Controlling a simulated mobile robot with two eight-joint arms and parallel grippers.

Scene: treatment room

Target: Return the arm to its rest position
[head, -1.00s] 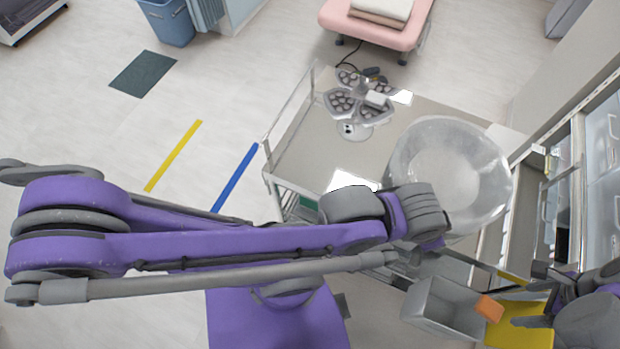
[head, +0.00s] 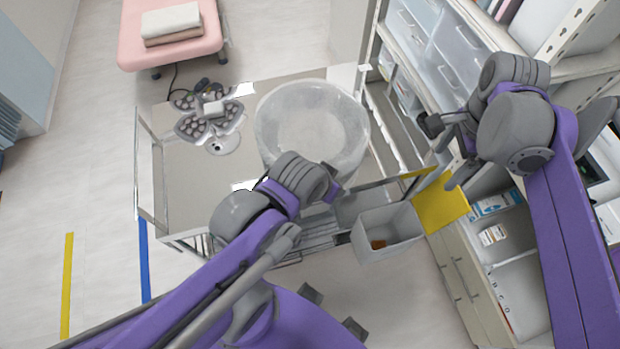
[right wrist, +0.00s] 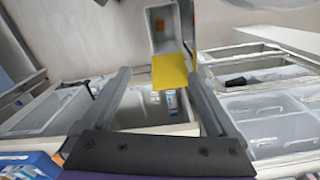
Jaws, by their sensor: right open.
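My right gripper (head: 428,155) is open, with nothing seen between its fingers. In the right wrist view the open fingers (right wrist: 158,78) frame the yellow panel. My right arm comes in from the right edge, bent at its grey wrist. My left arm reaches in from the lower left. Its grey wrist covers the front edge of the cart, and its fingers are hidden. An orange block (head: 378,244) lies inside a grey bin (head: 388,228) below the yellow panel.
A metal cart (head: 165,185) holds a clear round tub (head: 312,128) and a lamp-like device (head: 212,115). The shelf unit with clear drawers (head: 440,45) stands close to the right arm. Floor at left is clear.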

